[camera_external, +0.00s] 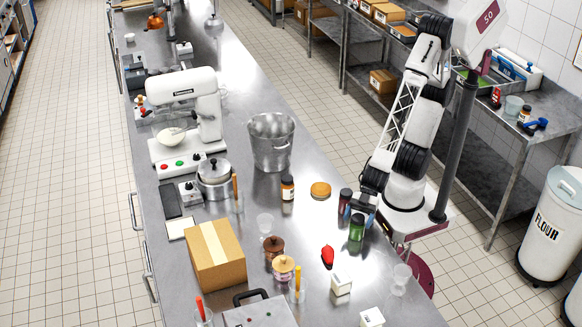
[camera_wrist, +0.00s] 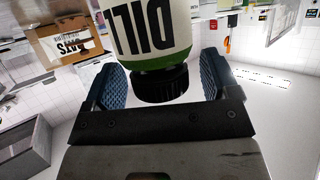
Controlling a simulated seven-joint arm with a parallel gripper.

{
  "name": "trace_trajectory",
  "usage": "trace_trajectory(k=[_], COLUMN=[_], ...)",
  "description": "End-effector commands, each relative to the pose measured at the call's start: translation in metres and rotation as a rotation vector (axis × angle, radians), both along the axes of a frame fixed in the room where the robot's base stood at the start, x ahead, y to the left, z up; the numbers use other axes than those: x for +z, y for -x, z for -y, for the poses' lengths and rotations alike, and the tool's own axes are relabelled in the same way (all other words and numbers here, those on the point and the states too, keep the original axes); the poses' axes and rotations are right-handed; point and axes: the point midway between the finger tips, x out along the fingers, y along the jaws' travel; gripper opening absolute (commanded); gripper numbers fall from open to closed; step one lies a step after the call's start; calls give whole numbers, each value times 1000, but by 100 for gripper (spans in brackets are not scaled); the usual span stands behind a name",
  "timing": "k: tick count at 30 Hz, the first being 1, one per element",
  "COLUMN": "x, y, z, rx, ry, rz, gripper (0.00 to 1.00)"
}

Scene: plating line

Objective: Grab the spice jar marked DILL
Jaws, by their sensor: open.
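The jar marked DILL (camera_wrist: 150,35) fills the top middle of the wrist view, with a white label, green bands and a black lid. It appears upside down there, lid towards my gripper's body. My gripper (camera_wrist: 162,82) is open, its two blue ribbed fingers on either side of the jar's lid end. Gaps show between the lid and both fingers.
A dark jar (camera_external: 345,199) stands close beside my gripper. A brown jar with a white label (camera_external: 287,188) and an orange-lidded tub (camera_external: 320,190) are further left. Bare counter (camera_external: 310,225) shows left of the jars.

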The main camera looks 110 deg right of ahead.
Motion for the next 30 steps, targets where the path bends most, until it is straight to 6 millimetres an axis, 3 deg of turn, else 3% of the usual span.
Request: trace_trajectory(k=[17,29,30], x=[-1,-1,0], y=[-1,-1,-1], z=[-1,-1,-1], rx=[0,0,0], ry=[1,1,1], rz=[1,1,1], gripper=[81,23,23])
